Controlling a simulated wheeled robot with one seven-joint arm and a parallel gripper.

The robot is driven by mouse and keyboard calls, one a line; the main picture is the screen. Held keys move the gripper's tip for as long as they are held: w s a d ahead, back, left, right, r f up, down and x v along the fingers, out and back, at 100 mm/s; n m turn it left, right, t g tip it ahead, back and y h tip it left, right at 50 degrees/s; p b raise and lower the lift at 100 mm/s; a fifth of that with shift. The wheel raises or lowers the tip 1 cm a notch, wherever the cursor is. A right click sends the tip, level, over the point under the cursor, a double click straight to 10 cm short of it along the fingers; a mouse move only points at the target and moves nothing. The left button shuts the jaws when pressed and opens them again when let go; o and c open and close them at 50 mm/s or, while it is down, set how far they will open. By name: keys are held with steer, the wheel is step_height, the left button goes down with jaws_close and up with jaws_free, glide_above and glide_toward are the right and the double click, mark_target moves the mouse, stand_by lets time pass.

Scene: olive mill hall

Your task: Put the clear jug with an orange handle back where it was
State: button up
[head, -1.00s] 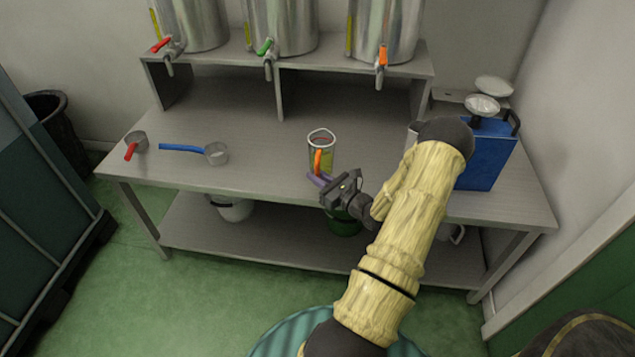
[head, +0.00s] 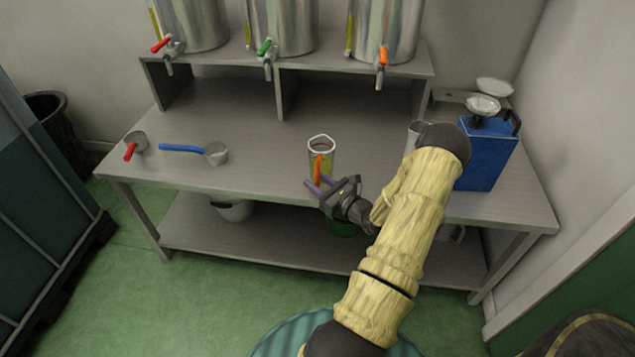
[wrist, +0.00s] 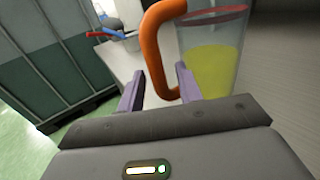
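The clear jug (head: 328,147) stands upright on the steel table near the middle of its front edge, with yellow-green liquid inside. Its orange handle (head: 318,168) faces my gripper. My gripper (head: 317,185) is just in front of the handle, its purple fingers spread. In the wrist view the jug (wrist: 212,62) is at the upper right, and the handle (wrist: 152,45) reaches down between the fingers of my gripper (wrist: 158,82), close to the right one. I cannot tell whether that finger touches it.
A red-handled scoop (head: 138,139) and a blue-handled scoop (head: 215,153) lie on the table's left. A blue can (head: 486,155) stands on the right. Steel tanks (head: 284,25) with coloured taps stand on the raised shelf (head: 215,68).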

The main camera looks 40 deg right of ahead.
steer(key=s+d+p, duration=0.1)
steer(key=s, duration=1.1)
steer(key=shift+d, duration=0.15)
steer(key=a+r+n+g+y, duration=0.35)
steer(key=a+n+g, duration=0.5)
steer(key=a, duration=0.35)
steer(key=a+r+n+g+y, duration=0.2)
steer(key=a+n+g+y, duration=0.3)
steer(key=a+n+g, duration=0.5)
steer(key=s+a+r+n+t+h, duration=0.1)
steer(key=a+r+n+t+h, duration=0.2)
steer(key=a+r+n+h, duration=0.6)
steer(key=a+n+h, duration=0.1)
steer(key=n, duration=0.6)
steer(key=shift+a+r+h, duration=0.15)
steer(key=shift+h, duration=0.2)
steer(key=shift+s, duration=0.1)
